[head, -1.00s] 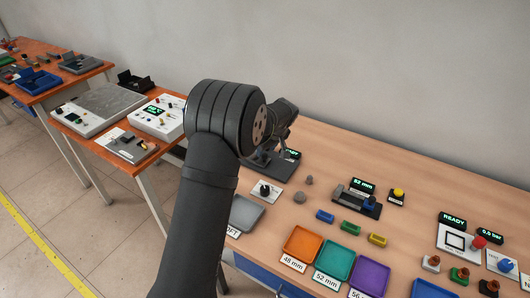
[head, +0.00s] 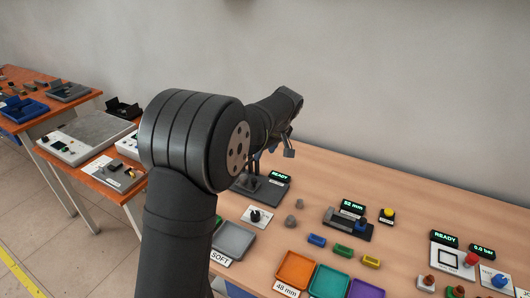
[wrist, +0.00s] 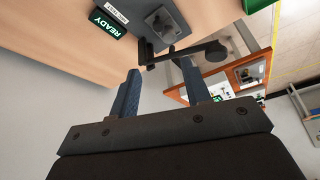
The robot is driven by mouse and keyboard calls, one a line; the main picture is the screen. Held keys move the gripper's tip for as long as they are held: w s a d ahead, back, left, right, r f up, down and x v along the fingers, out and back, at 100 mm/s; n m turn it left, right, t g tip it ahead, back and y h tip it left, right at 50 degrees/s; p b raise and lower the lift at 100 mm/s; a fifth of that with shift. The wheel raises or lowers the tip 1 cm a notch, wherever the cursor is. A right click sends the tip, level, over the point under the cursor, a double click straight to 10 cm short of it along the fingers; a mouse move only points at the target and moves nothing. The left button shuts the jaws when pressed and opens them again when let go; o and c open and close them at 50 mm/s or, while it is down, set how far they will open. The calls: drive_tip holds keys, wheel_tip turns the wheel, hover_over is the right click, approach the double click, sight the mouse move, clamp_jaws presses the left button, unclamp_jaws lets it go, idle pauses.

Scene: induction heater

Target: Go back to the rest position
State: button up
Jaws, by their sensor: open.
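My gripper (head: 287,146) is raised above the back of the wooden bench in the head view, small and partly hidden by my arm. In the wrist view my gripper (wrist: 158,82) shows two blue-grey fingers spread apart with nothing held between them. Below it in the head view stands a dark device (head: 268,190) with a green READY display (head: 279,174). In the wrist view the same READY display (wrist: 107,25) is at the top, beside a grey plate with a dark arm-like part (wrist: 190,53). My arm hides part of the device.
On the bench are a grey tray (head: 234,239), a black knob (head: 255,215), small grey parts, a 52 mm gauge (head: 348,222), coloured blocks and an orange tray (head: 295,270). Another bench (head: 95,180) stands at left. A bare wall (head: 400,80) rises behind.

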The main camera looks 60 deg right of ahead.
sight(256, 180)
drive_tip(key=shift+f, duration=0.1)
drive_tip(key=x, duration=1.7)
drive_tip(key=shift+s+f, duration=0.15)
drive_tip(key=shift+s, duration=0.4)
